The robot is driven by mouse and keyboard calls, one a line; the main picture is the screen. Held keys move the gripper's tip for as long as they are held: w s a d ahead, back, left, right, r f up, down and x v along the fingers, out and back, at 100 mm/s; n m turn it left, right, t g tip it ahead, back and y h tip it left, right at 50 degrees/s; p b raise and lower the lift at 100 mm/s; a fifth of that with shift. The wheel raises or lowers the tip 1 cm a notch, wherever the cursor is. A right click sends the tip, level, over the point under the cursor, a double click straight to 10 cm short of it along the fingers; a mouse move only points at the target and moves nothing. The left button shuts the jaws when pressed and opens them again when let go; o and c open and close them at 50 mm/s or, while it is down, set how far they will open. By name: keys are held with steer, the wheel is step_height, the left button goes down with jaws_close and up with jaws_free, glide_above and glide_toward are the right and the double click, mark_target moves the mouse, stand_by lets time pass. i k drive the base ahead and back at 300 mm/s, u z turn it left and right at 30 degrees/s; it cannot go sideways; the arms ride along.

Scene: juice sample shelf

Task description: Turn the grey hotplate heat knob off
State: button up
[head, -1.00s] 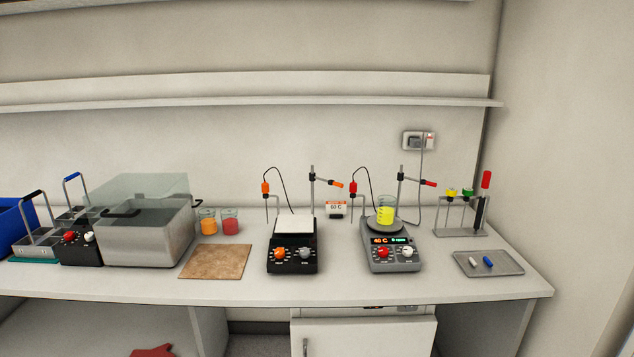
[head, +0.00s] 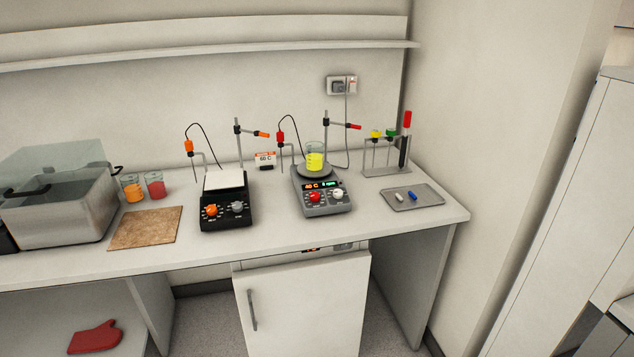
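The grey hotplate (head: 326,203) stands on the right half of the bench. Its front panel has a red knob (head: 315,197) at left and a white knob (head: 337,194) at right; the labels are too small to read. A lit display (head: 320,185) above them shows "40 C" in orange and a green reading beside it. A beaker of yellow liquid (head: 314,160) sits on its round plate. My gripper is not in view.
A black hotplate (head: 226,214) with orange and grey knobs stands just left. Clamp stands with probes rise behind both. A metal tray (head: 413,197) and a rack (head: 387,172) are at right. A brown board (head: 145,228) and a water bath (head: 60,205) are at left.

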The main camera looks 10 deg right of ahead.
mark_target(314, 196)
steer(key=u, duration=0.15)
steer(key=k, duration=0.6)
steer(key=u, duration=0.5)
steer(key=k, duration=0.7)
steer(key=u, duration=0.55)
steer(key=i, duration=1.35)
steer(key=z, duration=0.45)
